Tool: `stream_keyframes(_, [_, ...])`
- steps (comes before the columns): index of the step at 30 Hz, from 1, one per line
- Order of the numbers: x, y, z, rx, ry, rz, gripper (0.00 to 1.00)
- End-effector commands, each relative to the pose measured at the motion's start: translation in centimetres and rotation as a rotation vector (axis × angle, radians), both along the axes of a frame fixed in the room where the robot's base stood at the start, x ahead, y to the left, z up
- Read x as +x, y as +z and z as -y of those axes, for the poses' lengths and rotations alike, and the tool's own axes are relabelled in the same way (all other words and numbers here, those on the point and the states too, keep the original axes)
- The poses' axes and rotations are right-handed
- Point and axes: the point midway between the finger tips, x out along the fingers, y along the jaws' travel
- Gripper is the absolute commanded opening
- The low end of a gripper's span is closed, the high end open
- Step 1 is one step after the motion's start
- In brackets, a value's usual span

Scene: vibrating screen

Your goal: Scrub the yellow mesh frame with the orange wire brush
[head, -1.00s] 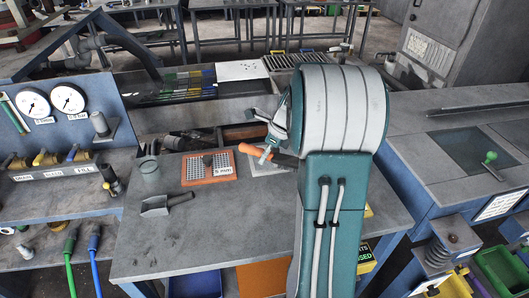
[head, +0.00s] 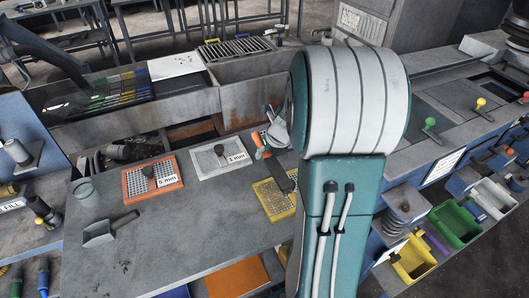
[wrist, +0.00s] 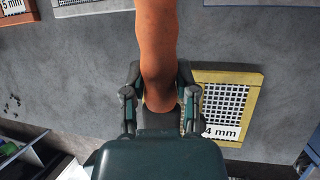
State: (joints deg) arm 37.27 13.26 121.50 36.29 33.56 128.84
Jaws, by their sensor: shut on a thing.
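The yellow mesh frame (head: 275,200) lies flat on the grey bench, near its right edge, partly hidden behind my arm in the head view. In the wrist view the yellow frame (wrist: 247,112) lies right of my gripper, with a "4 mm" label. My gripper (wrist: 160,100) is shut on the orange handle of the wire brush (wrist: 157,40). In the head view the orange brush handle (head: 260,146) shows at my gripper, with a dark part reaching down over the yellow frame. I cannot tell whether the brush touches the mesh.
An orange "5 mm" frame (head: 152,178) and a white "1 mm" frame (head: 219,156) lie left of the yellow one.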

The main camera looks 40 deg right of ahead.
Motion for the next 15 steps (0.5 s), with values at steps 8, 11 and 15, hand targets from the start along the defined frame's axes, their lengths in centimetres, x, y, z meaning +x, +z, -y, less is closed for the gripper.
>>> stream_keyframes(8, [0.0,-2.1,0.0,0.004,-0.001,-0.003,0.0])
stream_keyframes(11, [0.0,-3.2,0.0,0.003,-0.002,-0.002,0.0])
stream_keyframes(15, [0.0,-4.3,0.0,0.002,-0.001,-0.002,0.0])
